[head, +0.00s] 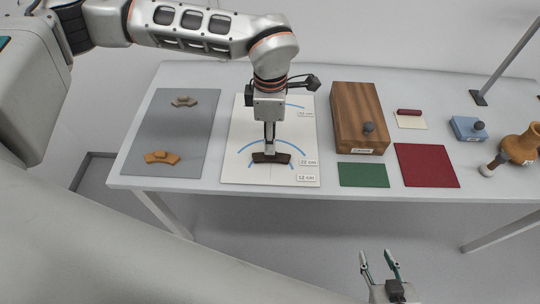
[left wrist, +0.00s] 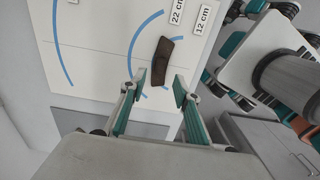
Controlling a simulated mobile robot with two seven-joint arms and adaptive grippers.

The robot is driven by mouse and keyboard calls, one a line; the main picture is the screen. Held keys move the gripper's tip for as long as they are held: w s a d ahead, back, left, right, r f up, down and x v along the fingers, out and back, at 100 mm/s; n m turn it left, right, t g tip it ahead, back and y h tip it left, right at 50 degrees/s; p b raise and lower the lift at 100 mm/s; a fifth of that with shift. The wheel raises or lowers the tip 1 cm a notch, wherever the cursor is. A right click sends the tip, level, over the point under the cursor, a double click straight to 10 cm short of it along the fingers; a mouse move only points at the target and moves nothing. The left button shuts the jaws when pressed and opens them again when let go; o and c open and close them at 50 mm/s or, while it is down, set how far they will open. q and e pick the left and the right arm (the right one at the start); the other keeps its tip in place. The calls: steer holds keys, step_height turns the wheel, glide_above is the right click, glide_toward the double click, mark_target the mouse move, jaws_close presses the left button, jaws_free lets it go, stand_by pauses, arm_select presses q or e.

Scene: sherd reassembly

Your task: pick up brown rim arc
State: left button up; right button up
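The brown rim arc (head: 284,158) is a dark, slightly curved sherd on the white chart (head: 239,174), beside the blue curves near its front. My left gripper (head: 270,152) points down over it and hides part of it in the head view. In the left wrist view, the brown rim arc (left wrist: 162,61) lies beyond the fingertips of my left gripper (left wrist: 154,90). Those fingers are open and the arc is not held; the exact height above it is hard to tell. My right gripper (head: 379,264) is open and empty, in front of the table.

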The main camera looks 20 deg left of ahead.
mark_target(271, 156)
arm_select(q)
step_height(271, 156, down, 5)
steer(key=shift+d+f, duration=0.15)
steer(key=shift+f, duration=0.05)
jaws_close()
